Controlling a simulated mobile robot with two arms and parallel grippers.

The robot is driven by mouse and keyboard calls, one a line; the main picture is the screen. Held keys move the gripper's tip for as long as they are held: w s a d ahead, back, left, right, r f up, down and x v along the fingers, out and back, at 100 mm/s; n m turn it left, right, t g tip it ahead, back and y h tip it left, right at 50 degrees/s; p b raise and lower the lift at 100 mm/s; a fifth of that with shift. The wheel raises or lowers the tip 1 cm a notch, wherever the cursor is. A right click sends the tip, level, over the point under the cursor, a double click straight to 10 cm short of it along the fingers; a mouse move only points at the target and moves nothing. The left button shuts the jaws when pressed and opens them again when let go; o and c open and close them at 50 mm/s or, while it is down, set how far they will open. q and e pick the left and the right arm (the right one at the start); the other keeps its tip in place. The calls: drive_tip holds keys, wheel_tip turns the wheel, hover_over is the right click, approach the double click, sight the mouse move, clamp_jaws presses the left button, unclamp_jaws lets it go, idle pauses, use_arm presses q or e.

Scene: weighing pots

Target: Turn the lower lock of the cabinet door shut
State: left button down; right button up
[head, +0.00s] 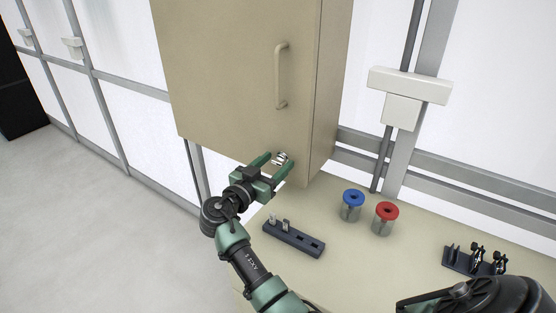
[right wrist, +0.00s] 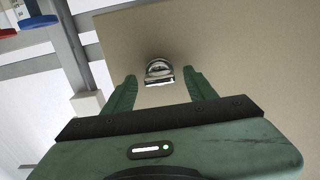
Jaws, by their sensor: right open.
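The beige cabinet door (head: 235,75) is shut in the head view, with a vertical handle (head: 281,75). The lower lock (head: 281,158) is a small metal knob near the door's bottom right corner. It also shows in the right wrist view (right wrist: 159,70) as a round metal piece with a bright flat tab. My right gripper (head: 276,164) is open, its green fingers on either side of the lock. In the right wrist view the gripper (right wrist: 160,79) shows a gap between each finger and the lock. I cannot tell whether the lock is turned shut. My left gripper is out of view.
Below the cabinet, a worktop (head: 345,265) holds a dark slotted rack (head: 293,238), a blue-lidded pot (head: 352,204), a red-lidded pot (head: 385,218) and a dark stand with small black-and-metal items (head: 474,261). A grey wall frame (head: 470,170) stands behind.

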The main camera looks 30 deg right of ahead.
drive_tip(key=shift+a, duration=0.1)
drive_tip(key=shift+c, duration=0.9)
clamp_jaws()
